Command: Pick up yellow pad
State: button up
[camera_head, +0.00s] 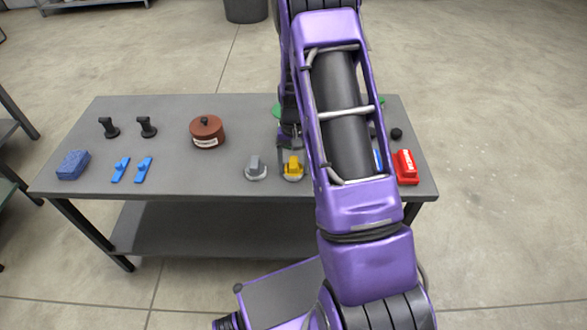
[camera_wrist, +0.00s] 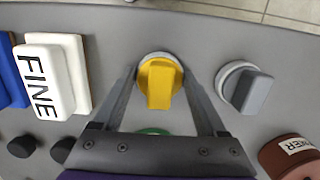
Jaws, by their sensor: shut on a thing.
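The yellow pad (camera_head: 293,166) has a raised grip on a round, pale base and is near the table's front edge, just right of a similar grey pad. In the wrist view the yellow pad (camera_wrist: 160,82) is between the two fingers of my gripper (camera_wrist: 161,78), which is shut on it. In the head view my gripper (camera_head: 290,150) comes down at the yellow pad, partly hidden by my arm. I cannot tell whether its base touches the table.
The grey pad (camera_wrist: 249,90) is close beside one finger. A white block marked FINE (camera_wrist: 57,75) lies on the other side. My arm hides part of the right side.

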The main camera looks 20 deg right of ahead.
aim_at(293, 162)
jog(key=shift+c, duration=0.5)
notch_tip(293, 162, up, 10)
jog(key=shift+p, duration=0.85)
